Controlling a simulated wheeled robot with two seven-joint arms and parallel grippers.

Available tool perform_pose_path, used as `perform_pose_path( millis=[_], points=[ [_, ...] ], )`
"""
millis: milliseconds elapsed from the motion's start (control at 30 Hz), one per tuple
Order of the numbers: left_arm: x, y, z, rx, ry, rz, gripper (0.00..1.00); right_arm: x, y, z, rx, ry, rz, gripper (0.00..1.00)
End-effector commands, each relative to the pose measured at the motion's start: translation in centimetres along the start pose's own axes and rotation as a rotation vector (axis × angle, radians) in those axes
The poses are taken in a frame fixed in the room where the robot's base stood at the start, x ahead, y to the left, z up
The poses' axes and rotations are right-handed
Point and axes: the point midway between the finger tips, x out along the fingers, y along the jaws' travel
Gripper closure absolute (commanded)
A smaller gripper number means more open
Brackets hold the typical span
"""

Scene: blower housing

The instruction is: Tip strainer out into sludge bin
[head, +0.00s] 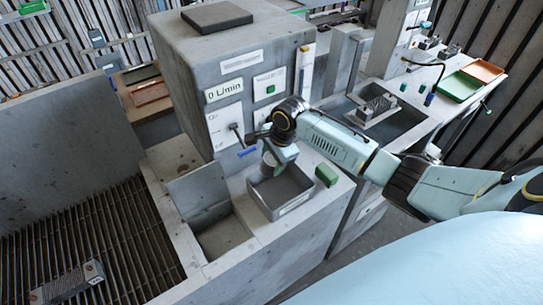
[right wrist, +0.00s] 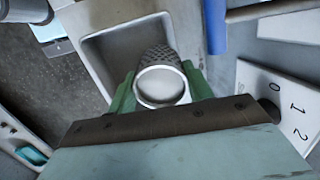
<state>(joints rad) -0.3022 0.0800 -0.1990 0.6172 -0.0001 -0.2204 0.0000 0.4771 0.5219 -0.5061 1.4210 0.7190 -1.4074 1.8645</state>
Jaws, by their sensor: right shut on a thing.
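My right gripper (head: 278,158) reaches in from the right, over the grey open bin (head: 297,201) that I take for the sludge bin. In the right wrist view the green fingers of this gripper (right wrist: 160,92) are shut on the strainer (right wrist: 160,58), a metal cylinder with a dark mesh wall and a pale round end facing the camera. The strainer's far end points towards the bin (right wrist: 88,42), whose visible floor looks bare. In the head view the gripper hides most of the strainer, and its contents cannot be seen. My left gripper is not in view.
The grey housing (head: 190,75) with its flow display and black lever (head: 237,134) stands close behind the gripper. A green block (head: 326,175) sits right of the bin. An open well (head: 222,236) lies left of it, beside a large grated basin (head: 110,235).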

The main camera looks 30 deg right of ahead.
Motion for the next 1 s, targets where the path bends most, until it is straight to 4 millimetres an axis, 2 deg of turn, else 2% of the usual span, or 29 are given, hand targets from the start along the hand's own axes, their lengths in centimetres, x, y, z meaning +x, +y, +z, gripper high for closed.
perform_pose_path(
  millis=[333, 1000],
  points=[
    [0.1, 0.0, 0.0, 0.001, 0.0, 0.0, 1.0, 0.4, 0.3, -0.2, -0.002, -0.186, -0.306, 0.75],
    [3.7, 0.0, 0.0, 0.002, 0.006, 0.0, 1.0, 0.7, 0.4, -0.3, -0.002, -0.27, -0.445, 0.75]
  ],
)
